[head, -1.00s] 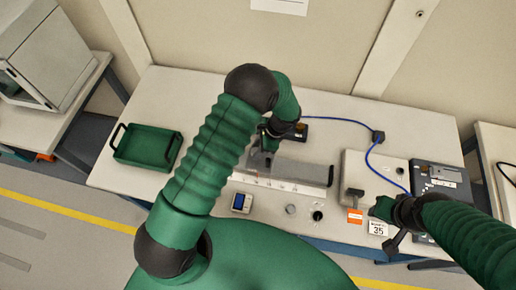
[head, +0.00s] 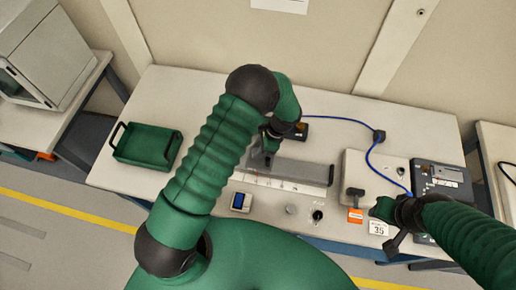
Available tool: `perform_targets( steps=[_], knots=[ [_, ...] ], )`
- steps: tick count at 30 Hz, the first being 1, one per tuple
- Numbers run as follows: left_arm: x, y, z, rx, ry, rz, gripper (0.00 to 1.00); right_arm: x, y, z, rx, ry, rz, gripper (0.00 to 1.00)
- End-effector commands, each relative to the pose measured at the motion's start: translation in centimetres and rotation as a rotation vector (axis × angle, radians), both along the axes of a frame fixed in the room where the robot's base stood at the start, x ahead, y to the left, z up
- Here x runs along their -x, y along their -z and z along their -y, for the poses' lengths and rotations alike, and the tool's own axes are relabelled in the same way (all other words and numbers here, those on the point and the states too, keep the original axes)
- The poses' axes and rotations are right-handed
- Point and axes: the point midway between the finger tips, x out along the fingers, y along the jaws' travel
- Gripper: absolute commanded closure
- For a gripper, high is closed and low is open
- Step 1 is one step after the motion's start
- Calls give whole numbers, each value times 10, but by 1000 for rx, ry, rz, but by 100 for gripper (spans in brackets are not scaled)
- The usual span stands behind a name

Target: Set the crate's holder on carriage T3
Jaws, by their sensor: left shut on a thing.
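The green crate (head: 147,146) stands at the left of the bench, and the part of its floor that shows is empty. The grey rail (head: 300,173) with a marked white scale strip (head: 285,184) lies mid-bench. My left gripper (head: 268,155) is over the rail's left end, shut on a small grey piece, likely the holder, largely hidden by my arm. I cannot tell whether that piece touches a carriage; T3 is not readable. My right gripper (head: 391,228) is at the bench's front right, its fingers too unclear to judge.
A small device with a blue screen (head: 240,201), a knob (head: 318,216) and an orange tag (head: 355,215) are along the front. A pale box (head: 368,172) with a blue cable (head: 370,157) and a dark panel unit (head: 441,181) stand at the right.

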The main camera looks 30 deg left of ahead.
Motion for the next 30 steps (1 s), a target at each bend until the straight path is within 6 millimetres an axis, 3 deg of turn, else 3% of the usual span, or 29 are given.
perform_targets(
  steps=[7,8,13,23,26,30],
  knots=[
    [0,0,0,0,0,0,100,0,0,0,0,0,0,64],
    [0,0,0,0,0,0,68,0,0,0,0,0,0,64],
    [0,0,0,0,0,0,46,0,0,0,0,0,0,64],
    [-1,-1,1,0,0,1,45,0,1,0,0,0,0,64],
    [-4,-11,4,0,0,4,45,0,4,0,0,0,0,64],
    [-11,-40,16,1,1,6,45,0,11,0,0,0,0,64]
  ],
)
